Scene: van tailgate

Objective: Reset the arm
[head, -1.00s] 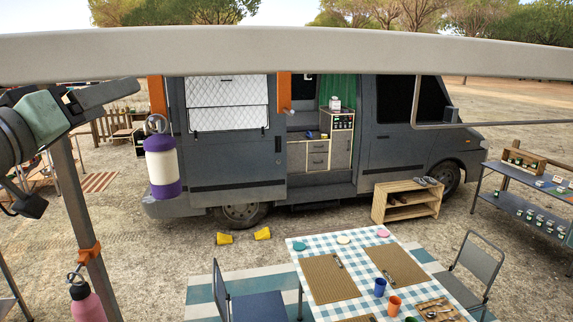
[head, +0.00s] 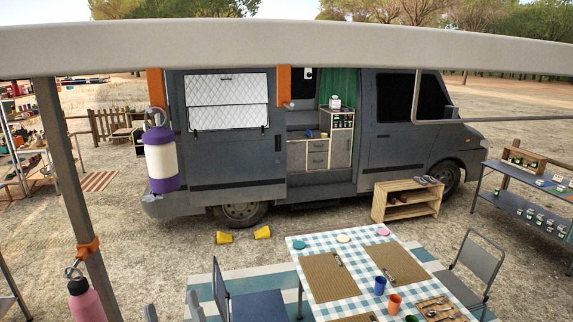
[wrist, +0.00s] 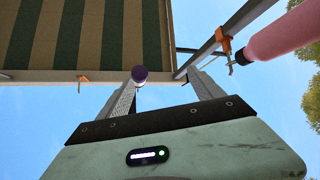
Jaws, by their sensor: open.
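My gripper (wrist: 165,82) shows only in the wrist view, with its two grey fingers apart and nothing held between them. The wrist camera looks up at the striped awning (wrist: 90,35) and blue sky. My arm does not show in the head view. A pink bottle (head: 87,303) hangs from an orange clamp (head: 87,247) on the awning pole; the bottle also shows at the upper right of the wrist view (wrist: 283,34). A purple-and-white container (head: 161,163) hangs from the awning in the head view. A purple round end (wrist: 140,75) appears beyond the left finger.
The awning pole (head: 70,180) stands at the left. A table with a checked cloth (head: 317,239), chairs (head: 477,265) and a wooden crate shelf (head: 405,201) stand before the grey van (head: 235,150). A metal shelf (head: 525,200) is at the right. Gravel ground lies open at left centre.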

